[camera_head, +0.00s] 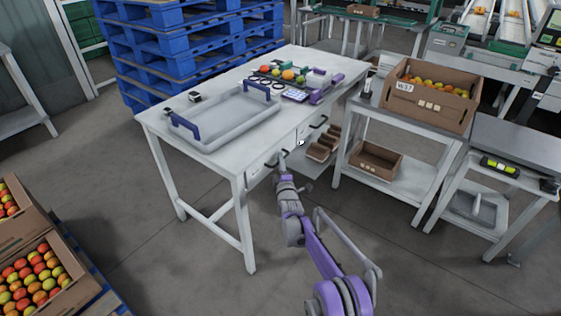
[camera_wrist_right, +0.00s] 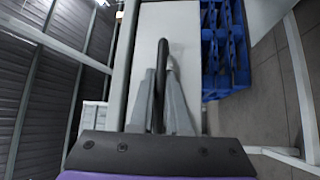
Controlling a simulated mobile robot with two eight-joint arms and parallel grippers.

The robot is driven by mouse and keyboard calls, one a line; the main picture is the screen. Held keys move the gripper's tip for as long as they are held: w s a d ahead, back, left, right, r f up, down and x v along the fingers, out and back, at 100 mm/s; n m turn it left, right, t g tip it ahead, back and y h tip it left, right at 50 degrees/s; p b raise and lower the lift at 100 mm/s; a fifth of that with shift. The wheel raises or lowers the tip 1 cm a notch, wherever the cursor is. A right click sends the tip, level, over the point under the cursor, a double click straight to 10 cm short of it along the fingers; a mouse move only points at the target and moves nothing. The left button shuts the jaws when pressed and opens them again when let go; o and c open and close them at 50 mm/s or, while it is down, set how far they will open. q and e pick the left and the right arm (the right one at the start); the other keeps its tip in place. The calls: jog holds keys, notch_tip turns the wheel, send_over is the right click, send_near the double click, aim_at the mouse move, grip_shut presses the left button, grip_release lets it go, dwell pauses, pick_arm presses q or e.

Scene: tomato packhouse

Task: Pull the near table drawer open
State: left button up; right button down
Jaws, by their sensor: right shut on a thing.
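The white table (camera_head: 225,163) stands in the middle of the head view, with drawers under its right-hand side. My right gripper (camera_head: 282,157) is at the near drawer (camera_head: 258,172), below the tabletop edge. In the right wrist view my right gripper (camera_wrist_right: 159,105) has its two grey fingers shut on a dark bar handle (camera_wrist_right: 160,60), which stands between them in front of a pale panel. The near drawer's front is partly hidden by the gripper, and I cannot tell whether it stands out from the table. The far drawer's handle (camera_head: 319,122) shows farther along. My left gripper is not in view.
A grey tray with blue handles (camera_head: 222,134) and small items lie on the tabletop. A side table (camera_head: 408,180) holding a cardboard tomato box (camera_head: 425,108) stands to the right. Blue pallets (camera_head: 150,60) are stacked behind. Floor is clear in front of the table.

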dwell(0.8)
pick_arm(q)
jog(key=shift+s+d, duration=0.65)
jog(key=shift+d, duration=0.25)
pick_arm(e)
jog(key=s+d, duration=0.7)
jog(key=d, duration=0.3)
jog(key=s+d, duration=0.8)
jog(key=d, duration=0.2)
jog(key=shift+d, duration=0.35)
jog(key=c, duration=0.9)
grip_release()
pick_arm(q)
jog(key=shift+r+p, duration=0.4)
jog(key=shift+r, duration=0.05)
pick_arm(e)
jog(key=s+d+f, duration=0.1)
jog(key=s, duration=0.9)
jog(key=shift+s+d+f, duration=0.25)
jog(key=shift+s+d, duration=0.05)
jog(key=shift+s, duration=0.05)
